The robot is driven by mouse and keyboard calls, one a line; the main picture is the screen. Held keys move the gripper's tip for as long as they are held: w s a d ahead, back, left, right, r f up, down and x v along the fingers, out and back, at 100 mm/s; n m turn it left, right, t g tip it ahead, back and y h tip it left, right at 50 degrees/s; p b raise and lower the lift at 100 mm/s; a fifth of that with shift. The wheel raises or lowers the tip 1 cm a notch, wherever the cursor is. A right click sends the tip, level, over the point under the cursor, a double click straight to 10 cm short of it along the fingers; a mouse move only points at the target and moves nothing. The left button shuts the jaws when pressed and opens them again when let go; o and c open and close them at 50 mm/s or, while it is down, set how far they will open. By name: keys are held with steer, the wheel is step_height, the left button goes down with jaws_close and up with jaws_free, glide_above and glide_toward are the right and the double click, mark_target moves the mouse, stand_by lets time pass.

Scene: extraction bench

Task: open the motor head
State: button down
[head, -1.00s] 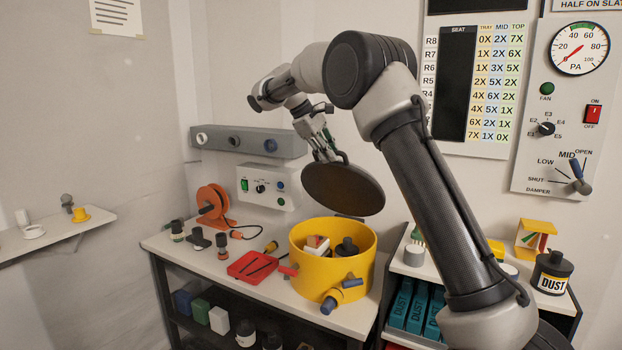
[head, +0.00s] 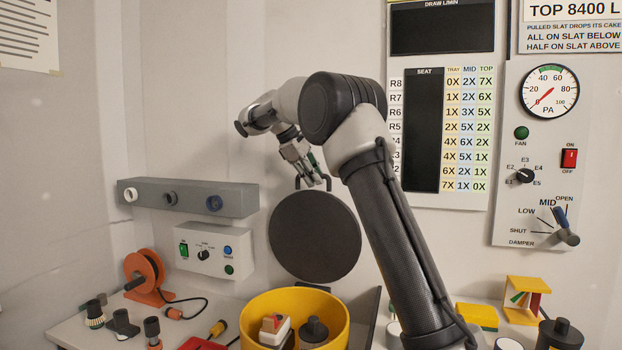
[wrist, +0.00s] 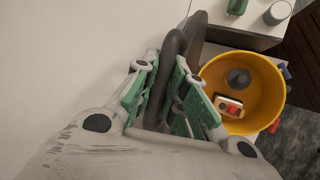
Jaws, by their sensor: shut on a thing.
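The motor head (head: 314,237) looks like a dark round disc with a looped handle. In the head view it hangs nearly upright, face on, behind and above the yellow drum (head: 247,325), clear of its rim. My gripper (head: 312,180) is shut on the handle at the top of the disc. In the wrist view the dark handle (wrist: 168,70) runs between the green-padded fingers of my gripper (wrist: 160,95). The drum is open at the top and also shows in the wrist view (wrist: 278,75). A red-and-white block (head: 275,330) and a dark round part (head: 314,330) are inside it.
An orange cable reel (head: 143,273), a control box (head: 205,250) and several small fittings are left of the drum. A grey rail (head: 188,198) is on the wall. A yellow block (head: 477,315) and a dark jar (head: 560,335) stand right. The wall is close behind the disc.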

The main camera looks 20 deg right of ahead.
steer(key=shift+w+d, duration=0.15)
steer(key=c, duration=1.5)
jaws_free()
steer(key=shift+o, duration=0.2)
steer(key=v, duration=1.2)
